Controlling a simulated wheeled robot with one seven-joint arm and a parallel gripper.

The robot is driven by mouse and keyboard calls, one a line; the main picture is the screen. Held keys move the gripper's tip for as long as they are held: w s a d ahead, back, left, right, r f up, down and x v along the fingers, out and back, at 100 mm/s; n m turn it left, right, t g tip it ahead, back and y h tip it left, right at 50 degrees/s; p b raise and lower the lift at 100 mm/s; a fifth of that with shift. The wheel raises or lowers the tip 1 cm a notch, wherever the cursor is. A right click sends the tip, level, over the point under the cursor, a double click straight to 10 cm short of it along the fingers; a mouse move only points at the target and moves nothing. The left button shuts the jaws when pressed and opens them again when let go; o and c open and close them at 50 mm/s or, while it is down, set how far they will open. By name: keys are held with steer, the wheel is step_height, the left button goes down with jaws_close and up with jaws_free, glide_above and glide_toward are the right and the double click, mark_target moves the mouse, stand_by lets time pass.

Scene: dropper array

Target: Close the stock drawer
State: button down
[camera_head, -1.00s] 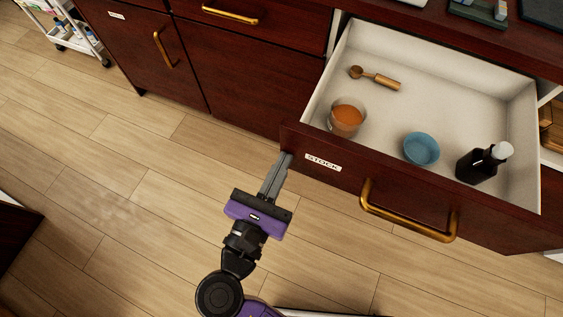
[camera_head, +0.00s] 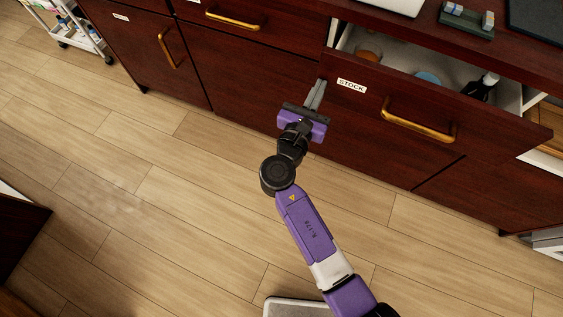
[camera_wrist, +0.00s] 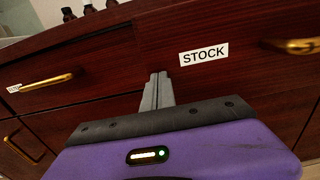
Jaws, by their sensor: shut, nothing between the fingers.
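The stock drawer (camera_head: 367,116) has a dark red-brown front with a white STOCK label and a brass bar handle (camera_head: 418,121). It stands partly open, with a narrow strip of its pale inside showing. In the wrist view the drawer front (camera_wrist: 235,75) fills the right side. My gripper (camera_head: 317,90) is shut and empty, its fingertips at the left part of the drawer front, left of the label. In the wrist view the shut fingers (camera_wrist: 157,90) point at the front and seem to touch it; exact contact is hard to tell.
Inside the drawer are a cup of orange powder (camera_head: 368,55), a blue bowl (camera_head: 428,78) and a dark bottle (camera_head: 480,86), all partly hidden. Closed cabinet fronts (camera_head: 260,68) lie to the left. A white cart (camera_head: 72,30) stands at the far left. The wooden floor (camera_head: 170,220) is clear.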

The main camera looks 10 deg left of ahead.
steer(key=b+x, duration=0.2)
steer(key=x, duration=1.1)
steer(key=shift+f+b, duration=0.15)
steer(key=shift+b, duration=0.2)
steer(key=shift+s, duration=0.2)
